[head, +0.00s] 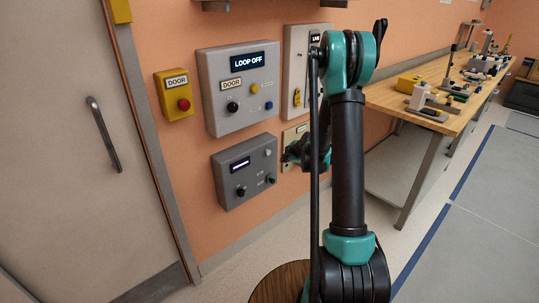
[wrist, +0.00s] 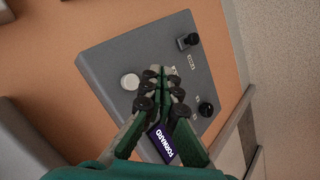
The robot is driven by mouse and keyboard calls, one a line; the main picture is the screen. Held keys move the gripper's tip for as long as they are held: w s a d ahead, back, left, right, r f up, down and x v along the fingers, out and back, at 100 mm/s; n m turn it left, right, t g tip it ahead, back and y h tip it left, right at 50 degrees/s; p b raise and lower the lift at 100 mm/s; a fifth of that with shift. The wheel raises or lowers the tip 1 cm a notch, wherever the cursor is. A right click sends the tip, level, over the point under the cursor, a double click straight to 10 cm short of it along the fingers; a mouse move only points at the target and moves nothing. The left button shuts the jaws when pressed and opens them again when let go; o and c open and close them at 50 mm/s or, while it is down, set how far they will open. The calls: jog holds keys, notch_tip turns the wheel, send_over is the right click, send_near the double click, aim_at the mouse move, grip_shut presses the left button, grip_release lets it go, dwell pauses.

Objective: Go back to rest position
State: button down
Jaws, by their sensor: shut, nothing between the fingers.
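My gripper (wrist: 160,72) is shut and empty. In the wrist view its fingers lie over the face of a grey control box (wrist: 105,55); I cannot tell if they touch it. A pale round button (wrist: 130,81) is left of the fingertips. Black knobs sit above right (wrist: 188,40) and to the right (wrist: 206,109). The display (wrist: 165,148) reads FORWARD and is partly hidden by the fingers. In the head view my gripper (head: 287,155) is beside the right edge of the lower grey box (head: 230,190), partly hidden behind my arm.
A door (head: 70,140) is left. A wooden bench (head: 385,95) with equipment stands right. Floor (head: 470,255) at right is clear.

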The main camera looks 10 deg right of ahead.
jog(key=s+d+r+m+g+h, duration=0.1)
jog(key=s+m, duration=0.7)
jog(key=s, duration=1.2)
jog(key=s+d+r+m+g+h, duration=0.1)
jog(key=s+r+m, duration=0.4)
jog(key=s, duration=1.4)
jog(key=m+g+h, duration=0.1)
jog(key=m+g, duration=0.1)
jog(key=m, duration=0.2)
jog(key=shift+s+r+h, duration=0.2)
jog(key=shift+s+h, duration=0.1)
jog(key=shift+s, duration=0.05)
